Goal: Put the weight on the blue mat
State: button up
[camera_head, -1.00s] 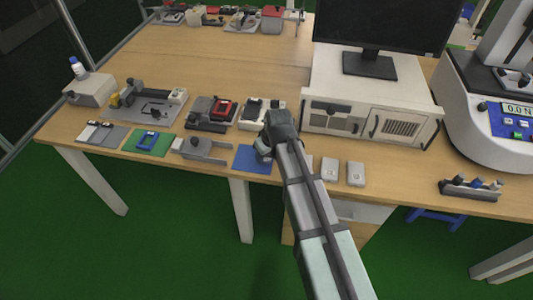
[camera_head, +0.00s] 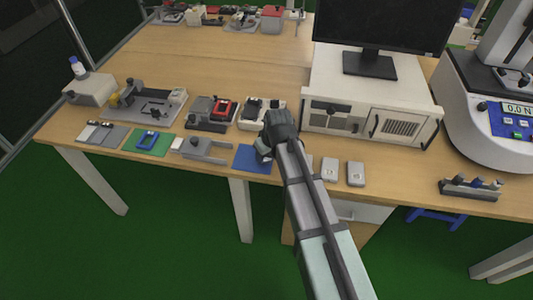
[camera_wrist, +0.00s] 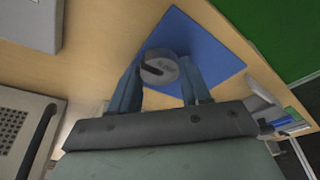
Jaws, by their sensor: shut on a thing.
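The blue mat (camera_head: 252,160) lies near the front edge of the table, and it also shows in the wrist view (camera_wrist: 205,45). The weight (camera_wrist: 160,68) is a grey round piece with a dark slot and small markings on top. My gripper (camera_wrist: 158,78) is shut on the weight, one finger on each side of it. In the wrist view the weight is seen over the near part of the mat; whether it touches the mat I cannot tell. In the head view my gripper (camera_head: 264,148) is at the mat's right side, and my arm hides most of the weight.
A grey fixture (camera_head: 203,150) stands just left of the mat. Two small light boxes (camera_head: 355,173) lie to the right. A white computer case (camera_head: 365,110) with a monitor stands behind. A green mat (camera_head: 148,142) lies farther left.

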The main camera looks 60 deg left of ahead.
aim_at(267, 157)
jog(key=shift+f, duration=0.2)
dwell(0.4)
jog(key=o, duration=1.3)
jog(key=shift+c, duration=0.2)
jog(key=shift+r, duration=0.15)
jog(key=shift+r, duration=2.9)
jog(key=shift+d, duration=0.1)
